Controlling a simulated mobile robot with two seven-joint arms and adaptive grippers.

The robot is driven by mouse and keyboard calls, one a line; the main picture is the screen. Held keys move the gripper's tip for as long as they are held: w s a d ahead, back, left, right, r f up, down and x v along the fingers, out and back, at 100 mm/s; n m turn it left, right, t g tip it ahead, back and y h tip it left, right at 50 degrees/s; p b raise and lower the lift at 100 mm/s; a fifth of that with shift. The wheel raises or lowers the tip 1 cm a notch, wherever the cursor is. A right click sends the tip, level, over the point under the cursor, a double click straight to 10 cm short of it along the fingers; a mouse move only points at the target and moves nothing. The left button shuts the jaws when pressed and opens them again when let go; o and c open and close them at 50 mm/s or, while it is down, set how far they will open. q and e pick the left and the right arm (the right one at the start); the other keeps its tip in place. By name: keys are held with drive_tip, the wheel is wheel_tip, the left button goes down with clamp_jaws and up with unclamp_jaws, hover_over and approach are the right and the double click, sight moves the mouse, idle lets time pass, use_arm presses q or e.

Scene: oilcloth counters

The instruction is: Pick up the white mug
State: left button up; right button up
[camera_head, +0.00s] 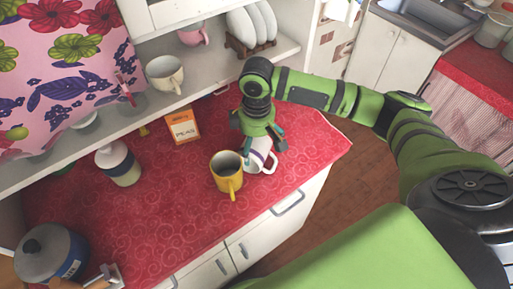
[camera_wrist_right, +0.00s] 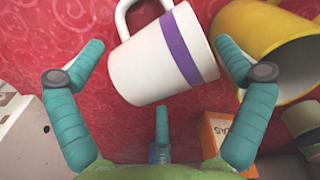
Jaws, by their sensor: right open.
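The white mug (camera_head: 265,152) with a purple band is on the red counter, partly hidden behind my right gripper (camera_head: 259,143) in the head view. In the right wrist view the white mug (camera_wrist_right: 150,62) is large and lies between the spread teal fingers of my right gripper (camera_wrist_right: 163,75). One finger is on each side, and a third is below it in the picture. Its handle points to the upper left there. The gripper is open; whether any finger touches the mug I cannot tell. My left gripper is in neither view.
A yellow mug (camera_head: 227,174) stands close beside the white mug. An orange box (camera_head: 183,126) is behind it, and a lidded jar (camera_head: 119,163) stands left. A grey pot (camera_head: 50,252) is at lower left. The red counter (camera_head: 165,215) is clear in front. A shelf (camera_head: 205,75) overhangs the back.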

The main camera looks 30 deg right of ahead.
drive_tip(key=shift+s+a, duration=0.1)
drive_tip(key=c, duration=1.4)
